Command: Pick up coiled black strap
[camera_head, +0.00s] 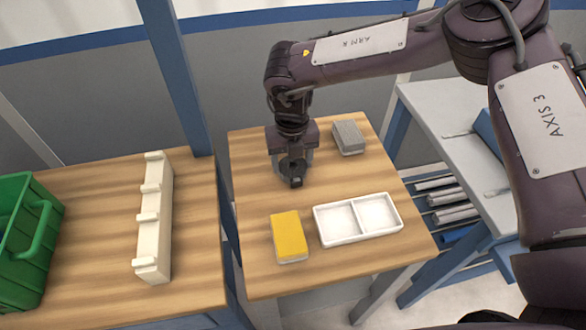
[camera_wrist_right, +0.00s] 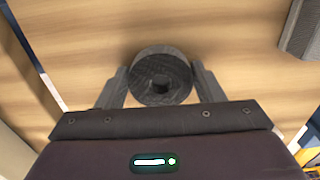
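The coiled black strap (camera_wrist_right: 160,66) is a round dark roll with a small hole in its middle. It sits between the two fingers of my right gripper (camera_wrist_right: 160,88), one finger on each side, close against its edges. I cannot tell whether the fingers press on it or stand just clear. In the head view my right gripper (camera_head: 292,172) points down at the left middle part of the wooden table, and it mostly hides the strap. My left gripper is not in view.
A grey block (camera_head: 348,137) lies behind and right of the gripper. A yellow sponge (camera_head: 289,235) and a white two-part tray (camera_head: 357,219) lie in front. Left, on another table, are a white pegged rack (camera_head: 155,220) and a green crate (camera_head: 25,240).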

